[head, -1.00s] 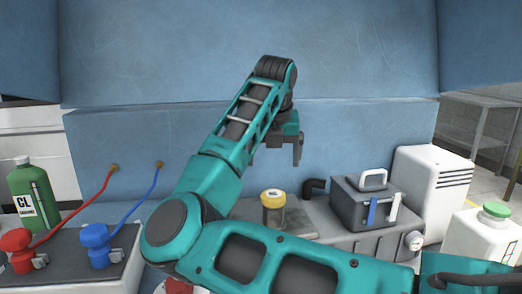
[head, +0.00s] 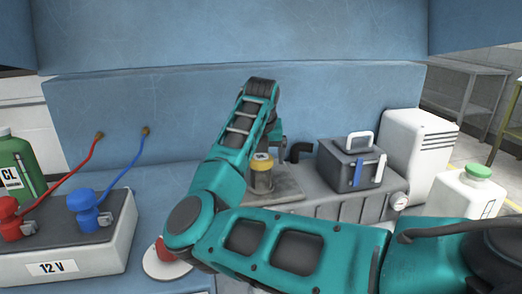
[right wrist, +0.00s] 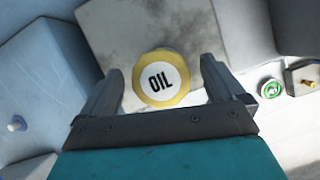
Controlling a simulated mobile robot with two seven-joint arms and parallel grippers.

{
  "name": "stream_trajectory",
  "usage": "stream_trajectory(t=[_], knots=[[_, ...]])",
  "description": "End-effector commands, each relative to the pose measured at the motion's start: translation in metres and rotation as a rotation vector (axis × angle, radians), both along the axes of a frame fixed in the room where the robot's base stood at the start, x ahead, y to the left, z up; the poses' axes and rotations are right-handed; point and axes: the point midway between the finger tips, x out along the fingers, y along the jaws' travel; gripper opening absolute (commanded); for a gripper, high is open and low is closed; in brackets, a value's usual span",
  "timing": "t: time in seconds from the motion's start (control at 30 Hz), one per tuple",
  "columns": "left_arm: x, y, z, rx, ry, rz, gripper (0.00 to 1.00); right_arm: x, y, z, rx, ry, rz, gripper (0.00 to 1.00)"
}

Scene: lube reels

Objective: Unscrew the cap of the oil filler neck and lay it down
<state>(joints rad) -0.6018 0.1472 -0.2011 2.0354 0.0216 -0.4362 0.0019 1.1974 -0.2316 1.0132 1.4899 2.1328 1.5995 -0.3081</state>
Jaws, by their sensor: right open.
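The oil filler neck (head: 261,181) stands upright on the grey engine block, with its yellow cap (head: 262,160) on top. In the right wrist view the cap (right wrist: 163,79) shows from above as a yellow ring around a white disc marked OIL. My right gripper (right wrist: 162,70) is open, with one finger on each side of the cap. Gaps show between the cap and both fingers, so it is not gripped. In the head view my right arm hides most of that gripper. My left gripper is not in view.
A dark box with a white handle (head: 350,165) and a black bent pipe (head: 299,151) stand right of the neck. A white jug with a green cap (head: 466,198) is at the right. A 12 V unit (head: 70,248) with red and blue clamps is at the left.

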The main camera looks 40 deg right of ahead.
Motion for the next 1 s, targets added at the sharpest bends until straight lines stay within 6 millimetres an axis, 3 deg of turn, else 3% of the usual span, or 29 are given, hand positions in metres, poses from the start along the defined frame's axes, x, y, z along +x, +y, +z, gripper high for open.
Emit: stream_trajectory(t=[0.2, 0.8, 1.0], knots=[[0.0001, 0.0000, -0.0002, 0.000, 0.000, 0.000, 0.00, -0.0001, -0.0001, -0.0002, 0.000, 0.000, 0.000, 0.94], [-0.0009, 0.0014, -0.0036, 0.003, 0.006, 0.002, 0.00, -0.0002, 0.0001, 0.0000, 0.001, 0.001, 0.000, 0.38], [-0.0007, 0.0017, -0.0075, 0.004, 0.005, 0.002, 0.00, -0.0008, -0.0005, -0.0013, 0.002, -0.001, 0.104, 0.38]])
